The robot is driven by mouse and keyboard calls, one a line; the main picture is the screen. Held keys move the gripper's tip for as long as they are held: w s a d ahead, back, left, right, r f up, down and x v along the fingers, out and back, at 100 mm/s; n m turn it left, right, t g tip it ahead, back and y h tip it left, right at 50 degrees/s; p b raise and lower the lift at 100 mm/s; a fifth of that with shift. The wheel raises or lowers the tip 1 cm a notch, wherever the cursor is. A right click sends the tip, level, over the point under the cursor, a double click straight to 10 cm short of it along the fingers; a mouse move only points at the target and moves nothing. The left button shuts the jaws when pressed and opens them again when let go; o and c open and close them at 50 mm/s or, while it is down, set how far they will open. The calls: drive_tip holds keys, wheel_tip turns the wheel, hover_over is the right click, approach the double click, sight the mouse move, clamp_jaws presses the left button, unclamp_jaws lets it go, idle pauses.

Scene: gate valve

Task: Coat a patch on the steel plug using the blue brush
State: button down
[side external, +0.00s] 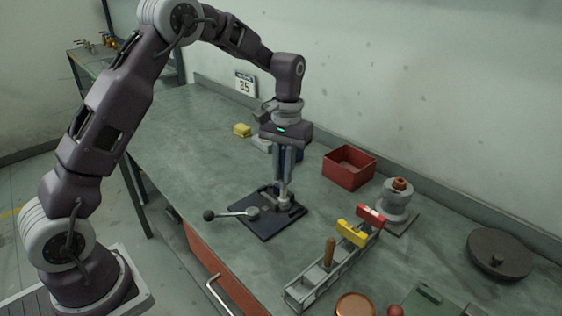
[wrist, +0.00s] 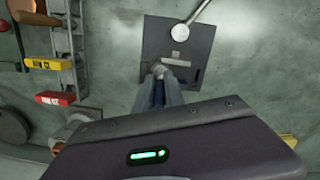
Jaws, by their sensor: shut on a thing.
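My gripper (side external: 285,190) points down over a dark square base plate (side external: 257,220) on the bench. It is shut on a grey metal piece (side external: 284,199), perhaps the steel plug, low at the fixture on the plate's right part. The piece also shows beyond the fingertips in the wrist view (wrist: 173,68), partly hidden by the fingers. I cannot tell whether it touches the plate. A silver lever (side external: 232,213) with a dark ball end reaches left from the fixture; it also shows in the wrist view (wrist: 196,14).
A grey rack (side external: 325,281) holds yellow (side external: 352,234), red (side external: 371,216) and wooden-handled (side external: 330,252) items. Behind are a red bin (side external: 348,168) and a grey spool-shaped stand (side external: 397,203). A dark round disc (side external: 499,253) lies far right.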

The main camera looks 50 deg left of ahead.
wheel_tip(320, 180, up, 8)
drive_tip(key=a, duration=0.1)
drive_tip(key=shift+w+a, duration=0.25)
drive_tip(key=shift+w, duration=0.1)
idle(0.9)
drive_tip(key=shift+r, duration=0.1)
idle(0.3)
